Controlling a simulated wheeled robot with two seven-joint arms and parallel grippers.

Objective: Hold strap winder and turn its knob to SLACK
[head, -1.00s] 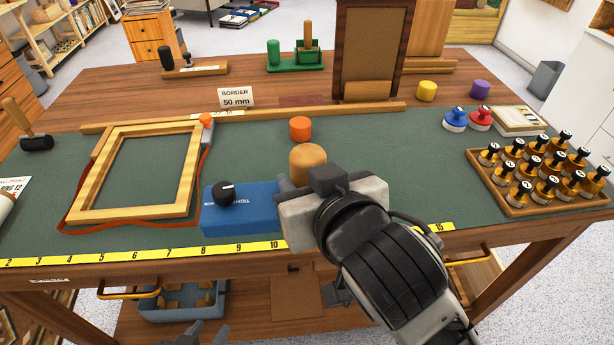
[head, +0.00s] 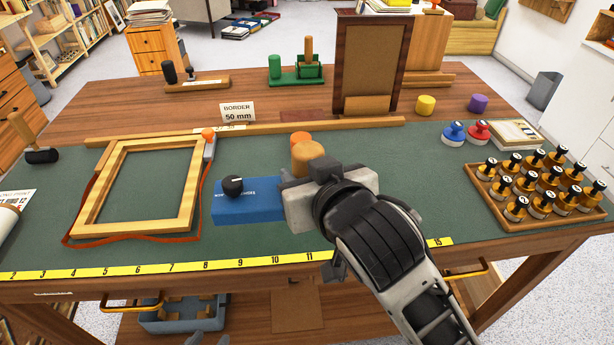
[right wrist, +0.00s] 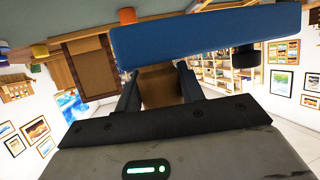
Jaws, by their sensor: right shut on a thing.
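The strap winder (head: 240,208) is a blue box with a black knob (head: 233,186) on its left part and a pale mark on the knob. Lettering beside the knob is too small to read surely. My right gripper (head: 292,192) is at its right end, shut on its tan wooden handle (head: 307,158). The right wrist view shows the handle (right wrist: 160,86) between the fingers and the blue body (right wrist: 205,38) across them. Whether the winder touches the bench is unclear. My left gripper (head: 207,340) barely shows at the bottom edge, its tips apart, away from the winder.
A wooden frame (head: 88,212) with a red-brown strap (head: 135,239) around it lies left of the winder. A yellow ruler strip (head: 180,270) runs along the bench's front edge. Green mat (head: 400,150) is clear between.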

